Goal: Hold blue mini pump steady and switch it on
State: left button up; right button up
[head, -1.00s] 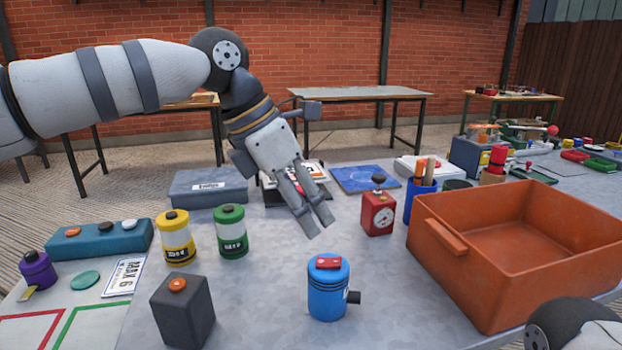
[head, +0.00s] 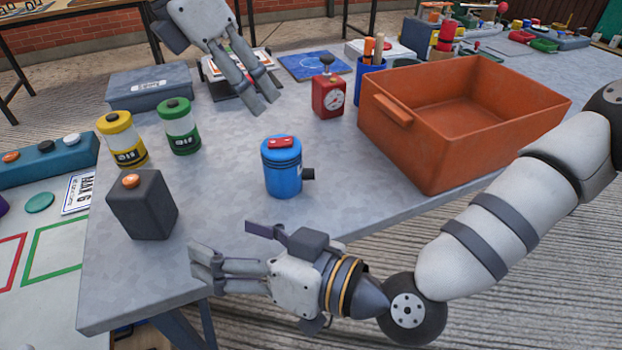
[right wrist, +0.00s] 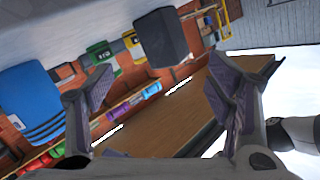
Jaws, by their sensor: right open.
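The blue mini pump (head: 283,172) stands upright on the grey table, with a red switch (head: 281,142) on top and a dark nozzle pointing right. A blue body at the left of the right wrist view (right wrist: 28,105) looks like the same pump. My left gripper (head: 267,106) hangs above the table behind the pump, apart from it, fingers down; the gap between its fingers is unclear. My right gripper (head: 193,262) is low at the table's front edge, in front and left of the pump, pointing left. It is open and empty in the right wrist view (right wrist: 160,105).
An orange crate (head: 400,150) stands right of the pump. A red gauge box (head: 328,98) is behind it. A dark box with an orange button (head: 142,210), a yellow canister (head: 122,140) and a green canister (head: 180,128) stand left. The table around the pump is clear.

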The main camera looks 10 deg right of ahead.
aim_at(273, 149)
jog(key=w+d+r+t+h, duration=0.1)
jog(key=w+d+h, duration=0.1)
jog(key=w+d, duration=0.1)
jog(key=w+d+r+t+h, duration=0.1)
jog(key=w+d+h, duration=0.1)
jog(key=w+d, duration=0.1)
jog(key=w+d+r+m+t+h, duration=0.1)
jog(key=w+d+t+h, duration=0.1)
jog(key=w+d, duration=0.1)
jog(key=shift+d+r, duration=0.3)
jog(key=shift+d, duration=0.4)
jog(key=shift+w+d, duration=0.25)
jog(key=shift+w, duration=0.05)
jog(key=x, duration=1.1)
jog(key=shift+w+a+f, duration=0.15)
jog(key=shift+w+f, duration=0.15)
